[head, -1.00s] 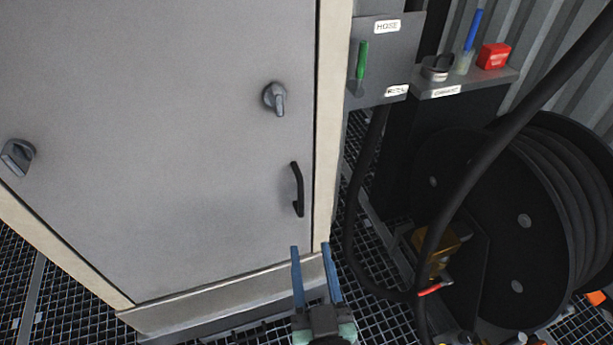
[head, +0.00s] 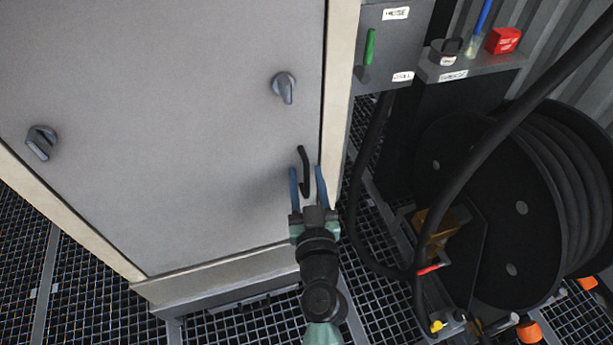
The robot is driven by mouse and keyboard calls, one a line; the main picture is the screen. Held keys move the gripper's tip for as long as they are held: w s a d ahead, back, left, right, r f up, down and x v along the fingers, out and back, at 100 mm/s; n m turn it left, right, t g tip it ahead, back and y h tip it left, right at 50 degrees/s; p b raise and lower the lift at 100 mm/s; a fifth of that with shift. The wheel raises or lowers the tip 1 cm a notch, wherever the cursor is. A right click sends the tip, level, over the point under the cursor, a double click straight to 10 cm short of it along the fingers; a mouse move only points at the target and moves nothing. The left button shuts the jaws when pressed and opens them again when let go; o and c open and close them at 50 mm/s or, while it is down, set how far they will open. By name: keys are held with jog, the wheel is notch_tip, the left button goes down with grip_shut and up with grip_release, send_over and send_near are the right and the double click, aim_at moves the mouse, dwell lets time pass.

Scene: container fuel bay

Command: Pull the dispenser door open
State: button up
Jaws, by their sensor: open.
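The dispenser door (head: 180,130) is a large grey panel that looks shut in its cream frame. Its black bar handle (head: 303,160) stands near the door's right edge. A grey knob (head: 284,87) sits above the handle, and another knob (head: 41,142) is at the far left. My gripper (head: 308,176) is open, with its two blue fingers apart, one on each side of the handle's lower part in the picture. I cannot tell whether a finger touches the handle.
To the right, a black hose (head: 480,150) hangs before a large hose reel (head: 520,200). A grey panel (head: 385,75) with a green lever and a small shelf (head: 470,68) with a red box are at the upper right. Grating floor (head: 60,270) lies below.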

grip_shut()
dwell(1.4)
